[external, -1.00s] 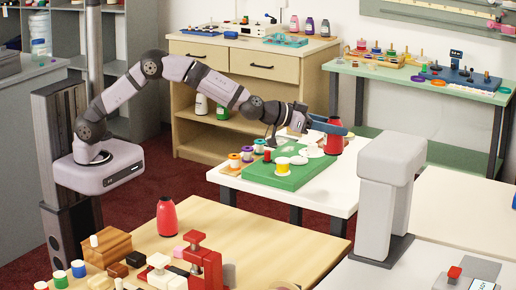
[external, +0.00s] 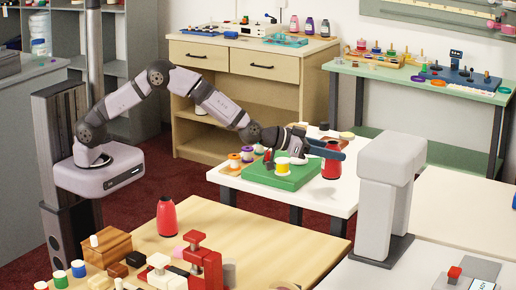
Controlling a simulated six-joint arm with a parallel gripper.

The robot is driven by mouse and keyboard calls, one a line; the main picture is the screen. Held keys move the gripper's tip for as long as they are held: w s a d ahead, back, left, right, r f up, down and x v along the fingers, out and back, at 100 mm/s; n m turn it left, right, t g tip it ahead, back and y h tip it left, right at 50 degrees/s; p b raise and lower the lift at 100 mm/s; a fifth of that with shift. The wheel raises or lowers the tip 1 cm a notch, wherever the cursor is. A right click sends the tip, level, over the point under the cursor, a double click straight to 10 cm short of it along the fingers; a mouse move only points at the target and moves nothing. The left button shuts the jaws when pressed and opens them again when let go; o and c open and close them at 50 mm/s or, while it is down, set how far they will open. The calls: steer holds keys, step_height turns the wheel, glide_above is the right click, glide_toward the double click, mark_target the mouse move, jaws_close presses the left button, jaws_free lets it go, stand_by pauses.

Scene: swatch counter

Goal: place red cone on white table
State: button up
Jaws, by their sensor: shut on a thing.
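A red cone (external: 331,166) is at the white table (external: 318,198), upright, right of the green board. My gripper (external: 326,150) is shut on the cone's upper part, reaching in from the left. The cone's base is at or just above the table top; I cannot tell if it touches. Another red cone (external: 166,217) stands upright on the wooden table in front, apart from my gripper.
A green board (external: 290,181) with a yellow spool (external: 282,165) lies left of the held cone. Several small spools (external: 234,160) stand at the table's left. A grey post-like machine (external: 384,205) rises to the right. The table's front right part is clear.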

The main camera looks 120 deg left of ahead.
mark_target(324, 161)
steer(key=shift+f, duration=1.9)
steer(key=shift+f, duration=0.1)
steer(key=o, duration=1.1)
steer(key=shift+f, duration=0.1)
steer(key=shift+r, duration=0.2)
steer(key=shift+b+v, duration=1)
steer(key=shift+v, duration=5.05)
